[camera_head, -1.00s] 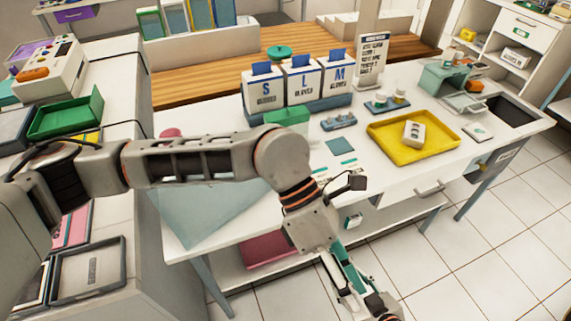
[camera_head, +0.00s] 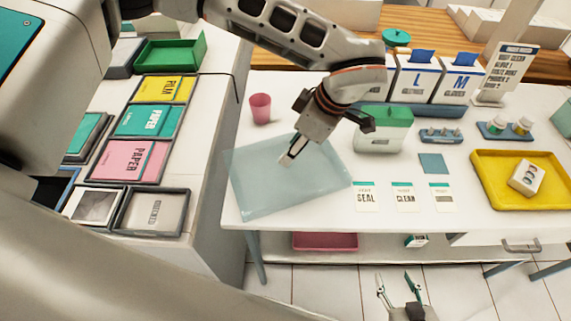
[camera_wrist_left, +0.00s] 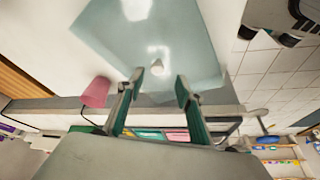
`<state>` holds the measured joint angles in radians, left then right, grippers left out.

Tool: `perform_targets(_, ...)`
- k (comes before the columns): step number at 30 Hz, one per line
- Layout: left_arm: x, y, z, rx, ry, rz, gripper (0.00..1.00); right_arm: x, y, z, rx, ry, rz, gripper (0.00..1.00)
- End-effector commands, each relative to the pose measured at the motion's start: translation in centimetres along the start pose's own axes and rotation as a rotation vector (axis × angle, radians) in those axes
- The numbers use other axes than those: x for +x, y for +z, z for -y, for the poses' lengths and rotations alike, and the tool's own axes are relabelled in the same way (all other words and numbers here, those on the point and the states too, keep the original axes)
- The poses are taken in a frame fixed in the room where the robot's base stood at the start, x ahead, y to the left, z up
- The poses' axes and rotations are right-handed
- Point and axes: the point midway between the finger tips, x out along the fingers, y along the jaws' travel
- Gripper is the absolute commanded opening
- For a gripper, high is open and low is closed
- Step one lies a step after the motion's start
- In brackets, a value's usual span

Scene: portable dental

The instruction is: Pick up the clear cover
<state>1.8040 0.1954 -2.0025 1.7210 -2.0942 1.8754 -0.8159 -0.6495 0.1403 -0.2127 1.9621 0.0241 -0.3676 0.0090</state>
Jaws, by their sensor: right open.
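The clear cover (camera_head: 260,195) is a pale blue, see-through sheet lying at the left end of the white table. It fills the upper middle of the left wrist view (camera_wrist_left: 110,35). My left gripper (camera_head: 289,157) points down over the cover's middle. In the left wrist view its two fingers (camera_wrist_left: 161,80) are apart with nothing gripped. A small pale knob-like spot (camera_wrist_left: 157,50) shows on the cover just beyond the fingertips. Contact cannot be told. My right gripper (camera_head: 398,284) is open and empty in front of the table, low in the head view.
A pink cup (camera_head: 260,108) stands behind the cover; it also shows in the left wrist view (camera_wrist_left: 95,92). A green-lidded box (camera_head: 383,130), label cards (camera_head: 404,197) and a yellow tray (camera_head: 490,195) are to the right. The left counter holds paper trays (camera_head: 130,160).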

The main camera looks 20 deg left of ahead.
Motion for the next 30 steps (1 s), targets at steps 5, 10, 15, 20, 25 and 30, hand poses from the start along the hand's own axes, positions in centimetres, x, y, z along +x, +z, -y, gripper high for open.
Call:
perform_targets(5,2.7,-0.1,-0.3,0.000,-0.004,0.001,0.36,-0.1,-0.3,0.0,0.000,0.000,-0.002,0.47)
perform_targets(10,4.2,0.0,-0.4,0.000,-0.002,0.002,0.36,-0.1,-0.3,0.0,0.000,0.000,-0.002,0.47)
perform_targets(15,4.4,0.0,-0.4,0.000,0.000,0.002,0.36,-0.1,-0.3,0.0,0.001,0.000,-0.002,0.47)
perform_targets(20,4.4,0.0,-0.4,0.001,-0.001,0.002,0.15,-0.1,-0.4,0.0,0.001,0.000,-0.002,0.47)
perform_targets(25,4.4,0.0,-0.4,0.001,-0.001,0.002,0.00,-0.1,-0.4,0.0,0.001,0.001,-0.002,0.47)
perform_targets(30,4.3,0.0,-0.4,0.001,0.000,0.002,0.00,-0.1,-0.4,0.0,0.001,0.001,-0.002,0.47)
